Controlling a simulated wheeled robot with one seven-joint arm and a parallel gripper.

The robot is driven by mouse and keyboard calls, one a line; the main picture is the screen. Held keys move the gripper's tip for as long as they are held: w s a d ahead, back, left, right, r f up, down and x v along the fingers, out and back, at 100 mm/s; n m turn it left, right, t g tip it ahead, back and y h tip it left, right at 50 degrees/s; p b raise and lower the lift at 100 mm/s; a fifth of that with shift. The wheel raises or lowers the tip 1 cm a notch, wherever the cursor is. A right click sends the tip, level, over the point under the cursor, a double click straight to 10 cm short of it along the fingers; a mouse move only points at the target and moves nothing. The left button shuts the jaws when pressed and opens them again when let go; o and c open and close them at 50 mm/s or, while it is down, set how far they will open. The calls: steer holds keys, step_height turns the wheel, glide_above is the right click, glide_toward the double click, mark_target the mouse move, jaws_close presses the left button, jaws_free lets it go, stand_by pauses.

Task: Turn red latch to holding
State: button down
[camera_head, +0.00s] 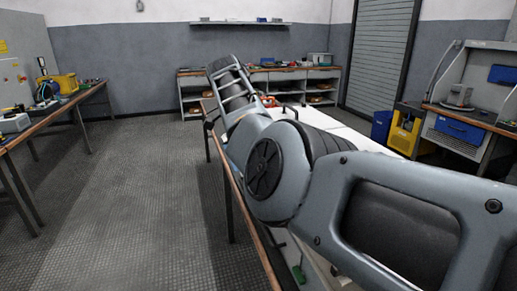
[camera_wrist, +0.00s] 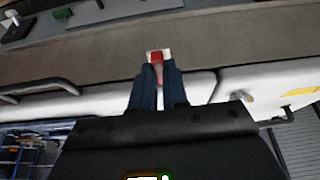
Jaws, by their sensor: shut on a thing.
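The red latch (camera_wrist: 156,56) shows in the wrist view at the top centre, a small red piece with white beside it. My gripper (camera_wrist: 158,70) has its two dark fingers close together around the red latch, shut on it. The lower part of the latch is between the fingers, so its exact angle is hard to tell. In the head view my arm covers the middle and right, and hides my gripper and the latch.
White panels (camera_wrist: 105,104) with a dark handle (camera_wrist: 45,86) lie behind my fingers in the wrist view. A workbench (camera_head: 60,113) stands at the left in the head view, and shelving (camera_head: 258,76) stands at the back. The floor (camera_head: 130,190) between is clear.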

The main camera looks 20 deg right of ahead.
stand_by(0.4)
steer(key=c, duration=1.4)
jaws_free()
steer(key=shift+b+v, duration=0.5)
steer(key=shift+v, duration=3.45)
steer(key=shift+d, duration=0.1)
